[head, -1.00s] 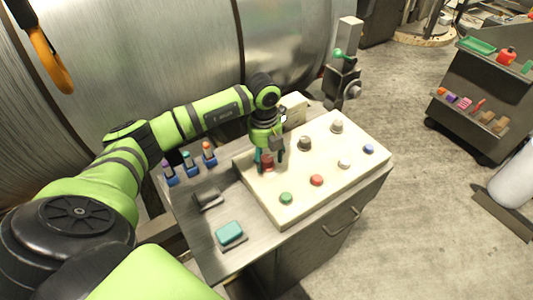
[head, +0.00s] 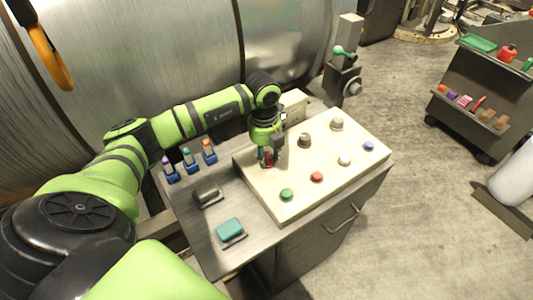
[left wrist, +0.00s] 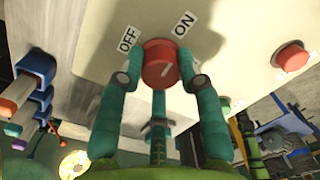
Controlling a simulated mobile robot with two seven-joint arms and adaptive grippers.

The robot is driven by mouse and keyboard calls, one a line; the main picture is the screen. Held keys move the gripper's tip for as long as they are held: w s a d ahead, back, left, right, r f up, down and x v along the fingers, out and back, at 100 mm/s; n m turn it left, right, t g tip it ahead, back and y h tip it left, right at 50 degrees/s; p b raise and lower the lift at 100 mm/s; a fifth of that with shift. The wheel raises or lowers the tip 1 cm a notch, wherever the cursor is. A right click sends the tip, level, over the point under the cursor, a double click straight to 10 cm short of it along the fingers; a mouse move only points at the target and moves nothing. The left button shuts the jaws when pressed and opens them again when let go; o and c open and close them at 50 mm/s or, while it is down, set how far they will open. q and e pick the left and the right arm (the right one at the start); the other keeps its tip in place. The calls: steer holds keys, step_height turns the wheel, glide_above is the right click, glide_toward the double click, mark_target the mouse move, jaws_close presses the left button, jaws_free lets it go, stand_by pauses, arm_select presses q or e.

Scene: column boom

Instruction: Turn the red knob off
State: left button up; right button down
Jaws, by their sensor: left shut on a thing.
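The red knob (head: 268,158) is at the back left of the cream control panel (head: 320,195). In the left wrist view the red knob (left wrist: 160,62) has a short pale line on its face. An OFF label (left wrist: 128,40) is at its upper left and an ON label (left wrist: 184,24) at its upper right. I cannot tell which label the line points to. My left gripper (head: 269,162) is shut on the knob from above. Its teal fingers (left wrist: 161,78) press on both sides of the knob. My right gripper is not in view.
The panel also has grey knobs (head: 304,140), a green button (head: 286,195), a red button (head: 317,177), a white button (head: 345,160) and a blue button (head: 368,146). Blue-based switches (head: 189,161) and a teal block (head: 229,230) are on the left. A cart (head: 470,125) stands at right.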

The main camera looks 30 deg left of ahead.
arm_select(q)
steer(key=n, duration=0.4)
steer(key=shift+d, duration=0.1)
steer(key=n, duration=0.4)
steer(key=shift+n, duration=0.3)
steer(key=n, duration=0.4)
steer(key=shift+n+p, duration=0.3)
steer(key=shift+n+y+p, duration=0.3)
steer(key=shift+n, duration=1.6)
steer(key=o, duration=1.2)
steer(key=shift+c, duration=0.2)
